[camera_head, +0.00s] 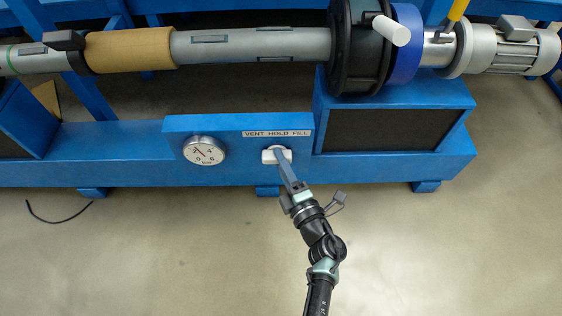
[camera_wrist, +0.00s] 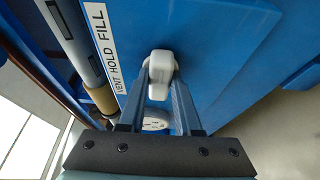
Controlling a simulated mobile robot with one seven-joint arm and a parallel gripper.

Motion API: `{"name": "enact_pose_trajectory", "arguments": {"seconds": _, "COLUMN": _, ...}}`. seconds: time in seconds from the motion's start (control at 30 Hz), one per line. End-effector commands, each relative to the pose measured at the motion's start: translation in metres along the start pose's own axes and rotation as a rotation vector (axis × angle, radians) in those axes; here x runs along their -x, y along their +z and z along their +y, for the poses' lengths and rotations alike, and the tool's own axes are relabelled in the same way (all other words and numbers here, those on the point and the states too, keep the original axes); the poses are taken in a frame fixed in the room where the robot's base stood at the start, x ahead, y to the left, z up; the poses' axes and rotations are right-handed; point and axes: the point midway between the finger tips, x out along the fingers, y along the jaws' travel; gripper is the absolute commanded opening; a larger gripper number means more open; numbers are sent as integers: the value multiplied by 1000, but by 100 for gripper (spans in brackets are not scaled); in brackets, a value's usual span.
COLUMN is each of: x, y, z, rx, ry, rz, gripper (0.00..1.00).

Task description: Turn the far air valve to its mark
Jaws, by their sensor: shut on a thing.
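The air valve's white handle (camera_head: 268,155) sits on the blue front panel, below the label strip reading VENT HOLD FILL (camera_head: 277,133). My gripper (camera_head: 279,157) reaches up to the handle from the front and is shut on it. In the wrist view the pale rounded handle (camera_wrist: 161,64) lies between the two grey-blue fingers (camera_wrist: 160,88). The fingers hide part of it. The label strip (camera_wrist: 104,44) runs along its left there. I cannot tell which word the handle points to.
A round pressure gauge (camera_head: 204,150) is left of the valve on the same panel. Above are the horizontal shaft (camera_head: 252,45) with a tan sleeve (camera_head: 130,50) and a grey motor (camera_head: 514,50). A black cable (camera_head: 58,220) lies on open floor at left.

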Motion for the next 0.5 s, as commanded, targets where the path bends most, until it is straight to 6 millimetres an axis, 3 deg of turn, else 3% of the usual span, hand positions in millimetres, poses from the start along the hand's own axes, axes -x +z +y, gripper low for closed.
{"name": "enact_pose_trajectory", "arguments": {"seconds": 0.37, "x": 1, "y": -1, "z": -1, "rx": -10, "ry": 1, "rz": 2, "gripper": 0}}
{"name": "enact_pose_trajectory", "arguments": {"seconds": 0.4, "x": 1, "y": -1, "z": -1, "rx": -10, "ry": 1, "rz": 2, "gripper": 40}}
{"name": "enact_pose_trajectory", "arguments": {"seconds": 0.5, "x": 1, "y": -1, "z": -1, "rx": -9, "ry": 1, "rz": 1, "gripper": 58}}
